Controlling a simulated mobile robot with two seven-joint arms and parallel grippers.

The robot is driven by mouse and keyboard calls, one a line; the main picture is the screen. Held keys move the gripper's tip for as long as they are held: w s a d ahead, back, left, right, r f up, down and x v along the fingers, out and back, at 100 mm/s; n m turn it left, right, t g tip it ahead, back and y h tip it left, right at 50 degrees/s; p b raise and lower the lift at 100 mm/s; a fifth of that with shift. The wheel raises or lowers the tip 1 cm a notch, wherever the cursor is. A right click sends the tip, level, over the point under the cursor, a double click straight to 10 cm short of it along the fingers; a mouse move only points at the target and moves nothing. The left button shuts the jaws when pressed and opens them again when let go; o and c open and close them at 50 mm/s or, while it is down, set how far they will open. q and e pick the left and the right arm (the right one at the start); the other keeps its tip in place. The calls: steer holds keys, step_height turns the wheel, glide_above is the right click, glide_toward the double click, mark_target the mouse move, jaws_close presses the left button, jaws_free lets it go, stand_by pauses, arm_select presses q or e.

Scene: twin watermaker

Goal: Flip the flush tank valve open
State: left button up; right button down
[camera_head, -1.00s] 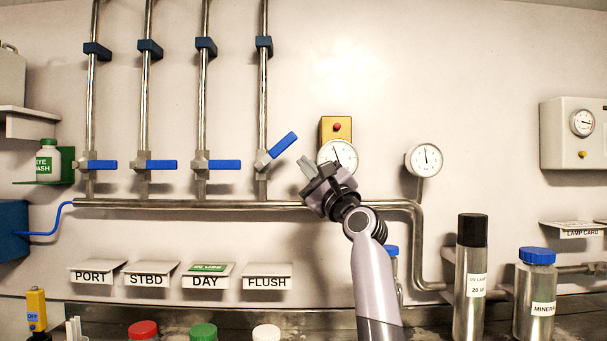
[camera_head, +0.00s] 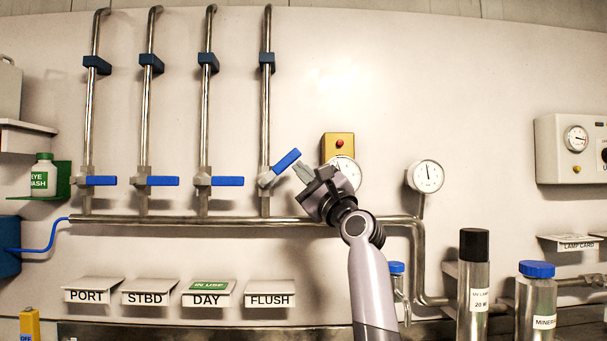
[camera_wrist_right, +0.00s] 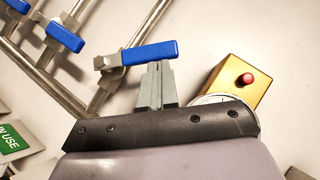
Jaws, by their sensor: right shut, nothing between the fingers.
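The flush valve is on the rightmost of several upright pipes, above the FLUSH label (camera_head: 270,300). Its blue lever (camera_head: 286,161) tilts up to the right, while the other levers lie level. In the right wrist view the flush lever (camera_wrist_right: 150,53) is just beyond my fingertips. My right gripper (camera_head: 304,169) is shut and empty, its fingertips close to the lever's right end. In the right wrist view the shut fingers (camera_wrist_right: 156,75) reach the lever's lower edge; I cannot tell if they touch. My left gripper is not in view.
A yellow box with a red button (camera_head: 338,146) and a gauge (camera_head: 346,172) sit right behind my right gripper. A second gauge (camera_head: 428,176) is further right. A horizontal pipe (camera_head: 180,220) runs below the valves. Bottles (camera_head: 473,292) stand at lower right.

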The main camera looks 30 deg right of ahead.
arm_select(q)
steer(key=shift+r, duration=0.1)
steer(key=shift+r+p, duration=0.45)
steer(key=shift+p, duration=0.2)
arm_select(e)
steer(key=shift+r+n+y, duration=0.3)
steer(key=shift+n+y, duration=0.1)
steer(key=shift+n, duration=0.2)
